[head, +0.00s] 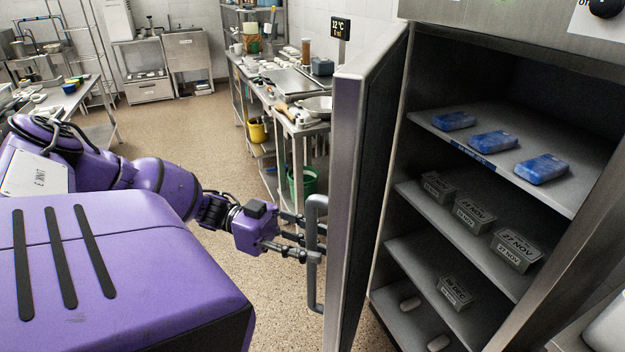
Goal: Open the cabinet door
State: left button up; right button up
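The cabinet door (350,180) is a metal panel standing swung out from the cabinet (505,160), with its inner side facing right. The interior is exposed, with several grey shelves. The door's handle (312,280) is a grey vertical bar on its left, outer face. My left gripper (308,238) is at the handle's upper half, with its dark fingers spread apart. One lower finger overlaps the bar in the picture; I cannot tell whether it touches. My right gripper is not in view.
Blue packs (493,140) lie on the top shelf, and grey labelled boxes (474,215) stand below. Left of the door is a metal worktable (290,82) with pans and a green bucket (302,183) underneath. The speckled floor (180,120) is clear in the middle.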

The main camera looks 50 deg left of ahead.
pick_arm(q)
jog(key=v, duration=1.2)
dwell(0.6)
